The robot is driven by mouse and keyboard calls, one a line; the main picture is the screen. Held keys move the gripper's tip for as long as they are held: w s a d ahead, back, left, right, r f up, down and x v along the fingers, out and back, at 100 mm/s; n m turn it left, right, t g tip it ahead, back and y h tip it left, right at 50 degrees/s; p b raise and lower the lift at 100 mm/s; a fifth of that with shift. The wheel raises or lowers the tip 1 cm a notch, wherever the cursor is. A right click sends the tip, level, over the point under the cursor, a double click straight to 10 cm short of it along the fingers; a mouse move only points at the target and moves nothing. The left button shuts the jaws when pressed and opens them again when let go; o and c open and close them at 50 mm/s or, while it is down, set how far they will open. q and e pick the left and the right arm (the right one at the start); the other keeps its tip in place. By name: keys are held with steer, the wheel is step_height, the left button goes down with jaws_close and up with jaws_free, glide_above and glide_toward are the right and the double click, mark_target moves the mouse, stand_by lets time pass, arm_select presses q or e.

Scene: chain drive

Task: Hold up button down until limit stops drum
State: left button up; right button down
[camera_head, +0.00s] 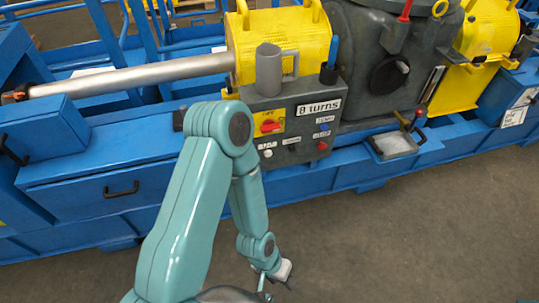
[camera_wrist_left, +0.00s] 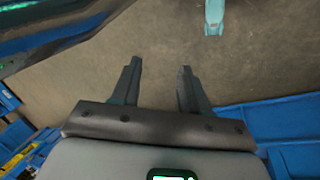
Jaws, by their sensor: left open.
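A dark grey control box (camera_head: 293,130) stands on the blue frame in the head view, with a plate reading "8 turns" (camera_head: 318,107). Its face carries a red rotary switch (camera_head: 270,127) on a yellow plate, a white button (camera_head: 267,153), a blue button (camera_head: 324,127) and a red button (camera_head: 322,146). The small labels are too blurred to tell which is the up button. The drum cannot be told for sure. My left gripper (camera_head: 284,271) hangs low in front of the frame, below and apart from the box. In the left wrist view its fingers (camera_wrist_left: 158,85) are apart and empty above the floor.
A grey mug (camera_head: 268,70) and a blue-handled tool (camera_head: 332,55) stand on the box. A silver shaft (camera_head: 130,77) runs left from a yellow housing (camera_head: 285,40). The concrete floor (camera_head: 400,230) in front is clear.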

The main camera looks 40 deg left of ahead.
arm_select(q)
jaws_close()
stand_by(1.8)
